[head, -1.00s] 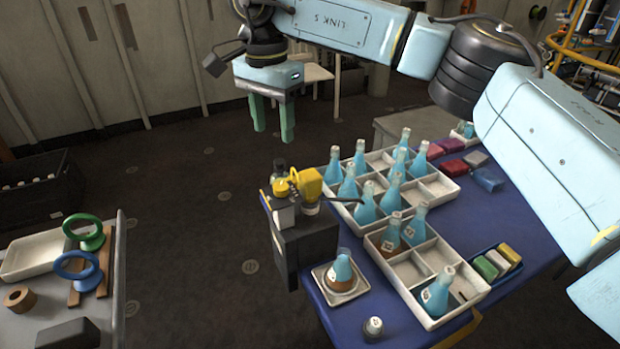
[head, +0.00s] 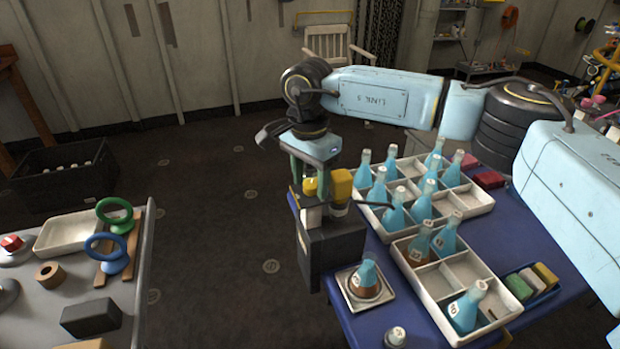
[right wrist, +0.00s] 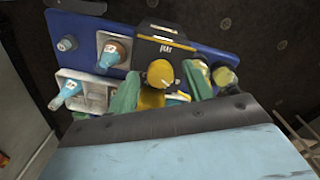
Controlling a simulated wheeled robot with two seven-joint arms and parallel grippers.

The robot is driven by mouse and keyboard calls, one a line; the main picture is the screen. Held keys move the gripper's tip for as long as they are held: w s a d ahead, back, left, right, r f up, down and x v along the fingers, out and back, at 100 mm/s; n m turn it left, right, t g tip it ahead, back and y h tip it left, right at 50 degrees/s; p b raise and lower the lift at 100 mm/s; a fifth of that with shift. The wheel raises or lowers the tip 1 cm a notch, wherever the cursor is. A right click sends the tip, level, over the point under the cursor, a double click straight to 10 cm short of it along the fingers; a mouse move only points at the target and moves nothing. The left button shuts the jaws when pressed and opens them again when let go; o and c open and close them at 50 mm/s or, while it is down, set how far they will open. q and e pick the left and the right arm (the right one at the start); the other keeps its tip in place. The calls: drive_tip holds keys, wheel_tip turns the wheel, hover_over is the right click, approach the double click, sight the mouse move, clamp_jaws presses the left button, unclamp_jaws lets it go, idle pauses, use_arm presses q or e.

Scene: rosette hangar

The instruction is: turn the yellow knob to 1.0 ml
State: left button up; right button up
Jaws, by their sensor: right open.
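A yellow round part, which looks like the yellow knob (right wrist: 160,73), sits between my green fingertips in the right wrist view. In the head view, a small yellow piece (head: 310,186) shows between my fingers, beside a larger yellow block (head: 341,184); I cannot tell which of these is the knob. My right gripper (head: 311,178) is open and comes down from above onto this yellow device; its fingers also show in the right wrist view (right wrist: 161,78). Contact cannot be made out. The dial's scale is not readable. My left gripper is out of view.
A dark box (head: 333,255) stands below the yellow device at the blue table's (head: 375,327) left edge. Close on the right are white crates (head: 472,330) with several blue bottles. A flask stands on a small tray (head: 349,301). Open floor lies left, before a grey table (head: 135,300).

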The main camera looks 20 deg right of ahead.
drive_tip(key=c, duration=1)
drive_tip(key=shift+o, duration=0.2)
drive_tip(key=shift+m, duration=0.7)
drive_tip(key=m+p, duration=0.1)
drive_tip(key=m, duration=0.2)
drive_tip(key=shift+r+m, duration=0.1)
drive_tip(key=shift+m, duration=0.3)
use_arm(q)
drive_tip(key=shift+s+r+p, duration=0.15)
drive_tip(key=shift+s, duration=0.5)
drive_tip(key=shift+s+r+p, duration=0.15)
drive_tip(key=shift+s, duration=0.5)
use_arm(e)
drive_tip(key=shift+m, duration=1.2)
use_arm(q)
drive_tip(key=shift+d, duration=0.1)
use_arm(e)
drive_tip(key=shift+w, duration=0.1)
